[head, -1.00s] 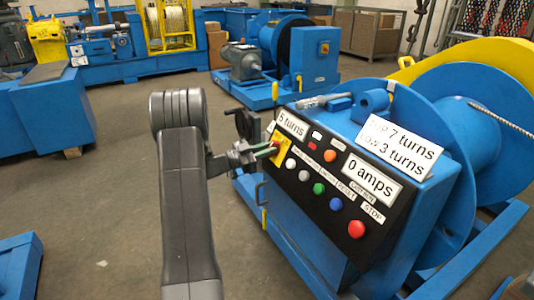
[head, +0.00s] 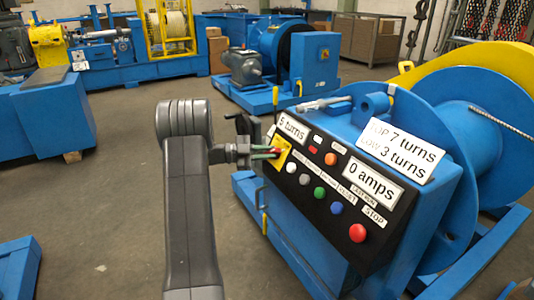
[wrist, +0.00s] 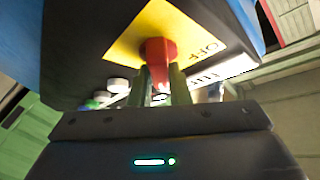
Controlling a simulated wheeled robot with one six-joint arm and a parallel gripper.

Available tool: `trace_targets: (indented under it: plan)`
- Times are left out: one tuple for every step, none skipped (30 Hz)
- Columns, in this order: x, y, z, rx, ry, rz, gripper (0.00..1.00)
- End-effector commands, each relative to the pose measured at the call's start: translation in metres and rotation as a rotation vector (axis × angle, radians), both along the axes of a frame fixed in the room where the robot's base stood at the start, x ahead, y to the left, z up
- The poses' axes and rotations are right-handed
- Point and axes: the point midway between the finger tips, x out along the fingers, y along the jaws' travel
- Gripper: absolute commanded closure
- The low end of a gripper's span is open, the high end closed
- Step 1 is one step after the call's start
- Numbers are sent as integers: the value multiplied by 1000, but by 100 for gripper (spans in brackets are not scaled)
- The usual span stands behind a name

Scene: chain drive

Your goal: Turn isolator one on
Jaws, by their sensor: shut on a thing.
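Isolator one is a red rotary knob (wrist: 157,58) on a yellow plate (head: 281,155) at the upper left of the black control panel. In the wrist view the plate carries the word OFF to the right of the knob. My gripper (wrist: 160,88) is shut on the red knob, with one greenish finger on each side of it. In the head view my gripper (head: 272,152) reaches the plate from the left, and its fingers mostly hide the knob. I cannot read the knob's exact setting.
The black panel (head: 312,221) has several coloured buttons, including a red stop button (head: 358,233), and displays reading 5 turns and 0 amps (head: 373,182). A turns sign (head: 403,151) stands on top. A large blue drum (head: 470,130) is at the right.

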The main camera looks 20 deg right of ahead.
Motion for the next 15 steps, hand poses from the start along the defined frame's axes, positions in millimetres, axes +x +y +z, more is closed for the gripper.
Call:
trace_targets:
  plan:
    - [0,0,-1,2,-3,-2,100]
    - [0,0,-1,2,-3,-2,100]
    - [0,0,-1,2,-4,-2,100]
    - [0,0,-1,2,-4,-2,100]
    - [0,0,-1,2,-4,-2,100]
    - [0,0,-1,2,-4,-2,100]
    - [0,0,-1,2,-4,-2,100]
    - [0,0,-1,2,-4,-2,100]
    - [0,0,-1,2,-4,-2,100]
    - [0,0,-1,2,-4,-2,100]
    - [0,0,-1,2,-4,-2,100]
    - [0,0,-1,2,-4,-2,76]
    - [0,0,-1,2,-3,-2,70]
    - [0,0,-1,2,-3,-2,64]
    - [0,0,-1,2,-3,-2,62]
